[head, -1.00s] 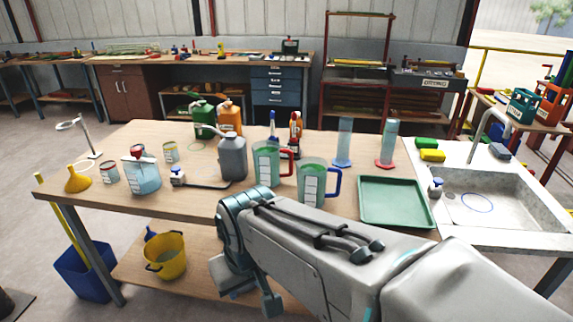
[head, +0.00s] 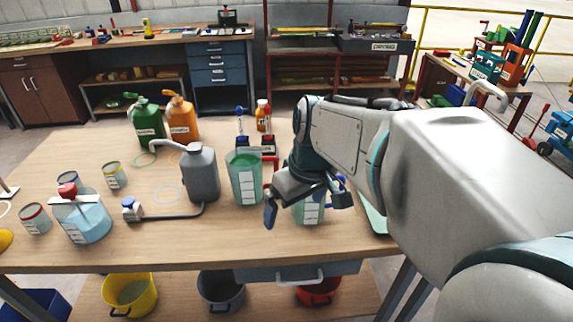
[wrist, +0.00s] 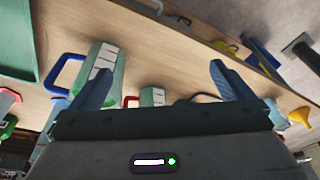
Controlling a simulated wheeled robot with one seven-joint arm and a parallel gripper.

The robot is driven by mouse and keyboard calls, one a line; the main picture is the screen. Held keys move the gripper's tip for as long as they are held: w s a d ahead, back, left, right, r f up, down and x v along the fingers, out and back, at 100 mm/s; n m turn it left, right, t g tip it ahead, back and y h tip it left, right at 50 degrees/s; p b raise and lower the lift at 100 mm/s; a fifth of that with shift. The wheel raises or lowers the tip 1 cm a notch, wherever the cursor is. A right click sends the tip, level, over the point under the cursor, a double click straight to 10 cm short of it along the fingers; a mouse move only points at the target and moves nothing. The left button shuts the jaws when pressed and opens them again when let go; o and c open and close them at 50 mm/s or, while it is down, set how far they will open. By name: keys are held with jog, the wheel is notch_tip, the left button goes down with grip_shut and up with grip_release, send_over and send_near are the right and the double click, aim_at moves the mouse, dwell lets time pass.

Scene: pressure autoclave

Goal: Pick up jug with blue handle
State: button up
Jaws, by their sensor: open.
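The jug with the blue handle (head: 309,212) is a clear greenish measuring jug with white label marks, standing upright near the table's front edge. In the head view my gripper and arm hide most of it. My gripper (head: 306,203) is open and empty, with its fingers in front of and above the jug. In the wrist view the jug (wrist: 107,62) shows with its blue handle to the left. There it lies beyond the left finger of my gripper (wrist: 161,84), left of the middle of the gap. I cannot tell whether they touch.
A similar jug with a red handle (head: 245,178) stands close by on the left. A grey jerrycan (head: 200,175) stands further left. A green tray (wrist: 15,40), mostly hidden in the head view, lies on the blue handle's side. The wooden table's (head: 240,240) front strip is bare.

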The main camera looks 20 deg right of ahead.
jog(key=w+d+r+n+y, duration=0.25)
jog(key=w+d+n, duration=0.45)
jog(key=w+d, duration=0.5)
jog(key=s+d+f+p+x, duration=0.1)
jog(key=d+x, duration=0.1)
jog(key=x, duration=1)
jog(key=shift+t, duration=0.3)
jog(key=c, duration=0.9)
